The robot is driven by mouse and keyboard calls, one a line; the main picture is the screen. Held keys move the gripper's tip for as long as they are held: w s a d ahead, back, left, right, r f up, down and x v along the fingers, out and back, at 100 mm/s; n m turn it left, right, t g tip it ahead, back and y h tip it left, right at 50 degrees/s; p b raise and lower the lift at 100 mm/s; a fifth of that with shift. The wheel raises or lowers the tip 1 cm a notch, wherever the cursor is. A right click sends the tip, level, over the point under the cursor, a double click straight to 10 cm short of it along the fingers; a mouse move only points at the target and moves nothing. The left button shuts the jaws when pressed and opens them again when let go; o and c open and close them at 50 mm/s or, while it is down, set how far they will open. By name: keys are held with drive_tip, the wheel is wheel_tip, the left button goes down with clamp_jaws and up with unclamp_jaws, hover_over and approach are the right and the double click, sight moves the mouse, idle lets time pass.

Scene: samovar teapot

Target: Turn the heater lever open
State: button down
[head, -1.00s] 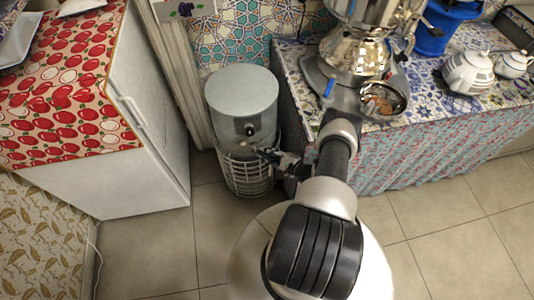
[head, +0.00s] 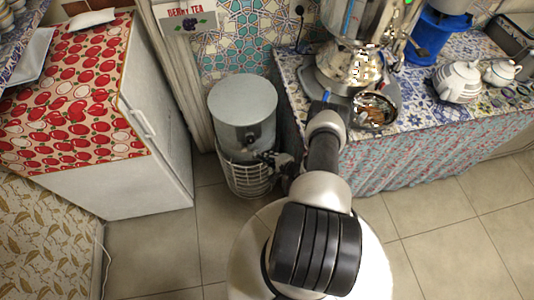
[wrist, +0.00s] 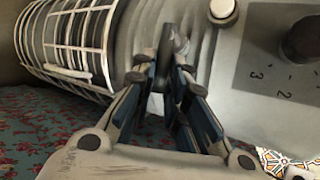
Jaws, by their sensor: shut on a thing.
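The heater (head: 243,100) is a grey upright cylinder with a flat round top, and it stands on the floor left of the tablecloth. In the head view my gripper (head: 268,158) is at the heater's front right side, below the dark knob (head: 250,139). In the wrist view the gripper's fingers (wrist: 174,72) are closed together around the dark heater lever (wrist: 164,48), close to the heater's ribbed body. The fingers cover part of the lever, so its exact angle is unclear. The knob (wrist: 302,40) with printed numbers also shows at the right of the wrist view.
A wire guard (head: 247,178) surrounds the heater's lower part. A white cabinet (head: 150,160) with a cherry-patterned cover stands to the left. The cloth-covered table (head: 440,145) on the right bears a samovar (head: 352,68) and teapots. Tiled floor (head: 150,250) is clear in front.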

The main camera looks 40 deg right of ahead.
idle(0.3)
drive_tip(key=c, duration=1.6)
unclamp_jaws()
drive_tip(key=shift+r, duration=0.1)
drive_tip(key=v, duration=1.2)
